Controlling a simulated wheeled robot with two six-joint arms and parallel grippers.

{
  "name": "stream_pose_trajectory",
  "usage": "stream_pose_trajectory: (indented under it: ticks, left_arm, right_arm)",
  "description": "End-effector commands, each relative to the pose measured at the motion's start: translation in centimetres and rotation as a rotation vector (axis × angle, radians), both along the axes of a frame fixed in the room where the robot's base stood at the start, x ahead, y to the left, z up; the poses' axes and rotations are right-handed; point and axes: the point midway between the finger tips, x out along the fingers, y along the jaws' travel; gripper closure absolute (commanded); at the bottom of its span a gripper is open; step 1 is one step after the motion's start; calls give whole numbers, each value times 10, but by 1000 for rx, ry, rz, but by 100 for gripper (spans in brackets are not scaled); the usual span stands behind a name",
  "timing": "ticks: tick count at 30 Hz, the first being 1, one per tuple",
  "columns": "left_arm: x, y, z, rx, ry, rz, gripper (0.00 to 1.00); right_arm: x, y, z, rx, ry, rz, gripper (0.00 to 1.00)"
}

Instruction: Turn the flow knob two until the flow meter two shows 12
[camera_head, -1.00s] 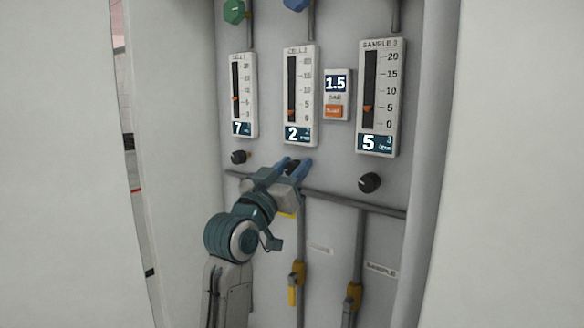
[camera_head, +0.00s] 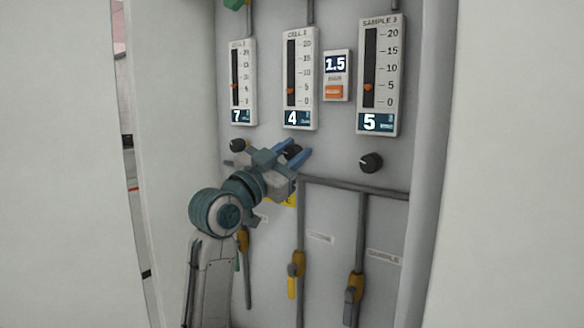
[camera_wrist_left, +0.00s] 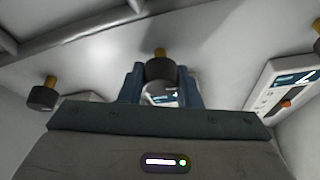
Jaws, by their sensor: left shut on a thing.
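Flow meter two (camera_head: 299,80) is the middle meter, labelled CELL 2, and its display reads 4 in the head view. Its orange marker sits low on the scale. Flow knob two (camera_head: 292,151) is the black knob below it. My left gripper (camera_head: 296,155) has its blue fingers shut around this knob. In the left wrist view the knob (camera_wrist_left: 161,72) shows between the two fingers. My right gripper is not in view.
The left meter (camera_head: 242,85) reads 7, with its black knob (camera_head: 237,145) below. The SAMPLE 3 meter (camera_head: 381,75) reads 5, with its knob (camera_head: 371,162) below. A small display (camera_head: 336,64) reads 1.5. Pipes and yellow-handled valves (camera_head: 294,270) lie lower on the panel.

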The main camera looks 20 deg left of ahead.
Motion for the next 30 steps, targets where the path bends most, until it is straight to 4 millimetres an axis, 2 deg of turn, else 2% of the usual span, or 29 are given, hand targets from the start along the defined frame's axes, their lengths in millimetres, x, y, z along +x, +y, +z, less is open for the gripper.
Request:
stream_pose_trajectory:
  ticks: [1, 12, 21, 30]
  left_arm:
    - [0, 1, -5, 44, -17, 2, 93]
    - [0, 0, -4, 373, -135, 0, 93]
    - [0, 0, -3, 641, -232, 1, 93]
    - [0, -1, -2, 910, -329, 0, 93]
  right_arm:
    - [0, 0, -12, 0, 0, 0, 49]
    - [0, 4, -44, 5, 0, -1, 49]
    - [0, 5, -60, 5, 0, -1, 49]
    - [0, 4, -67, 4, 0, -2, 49]
